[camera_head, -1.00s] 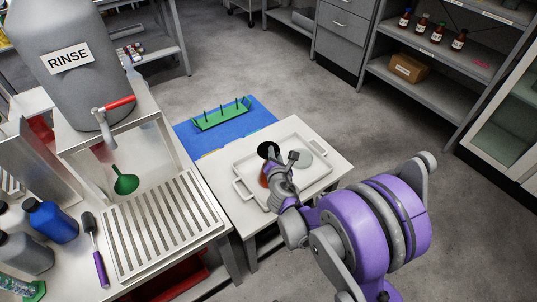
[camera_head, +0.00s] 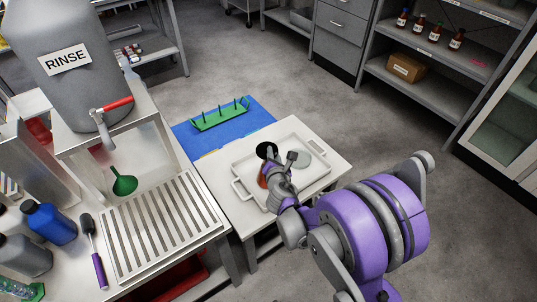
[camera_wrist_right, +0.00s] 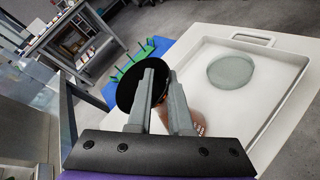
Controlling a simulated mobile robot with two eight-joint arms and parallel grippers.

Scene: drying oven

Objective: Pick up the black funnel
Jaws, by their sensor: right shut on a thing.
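The black funnel (camera_head: 265,150) is over the white tray on the small side table, with its round mouth showing. In the right wrist view the funnel (camera_wrist_right: 127,92) is a dark disc beside and partly behind the fingers. My right gripper (camera_head: 281,156) is shut on the funnel; the fingers also show in the right wrist view (camera_wrist_right: 161,88). Its stem is hidden by the fingers. A reddish-brown thing (camera_head: 263,178) sits just below the funnel, mostly hidden; I cannot tell whether they touch. My left gripper is not in view.
The white tray (camera_head: 240,190) also holds a pale glass disc (camera_head: 304,157). A blue mat with a green pegged rack (camera_head: 220,116) lies behind it. At left are a slatted drain rack (camera_head: 160,226), a green funnel (camera_head: 124,183) and the RINSE tank (camera_head: 75,85).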

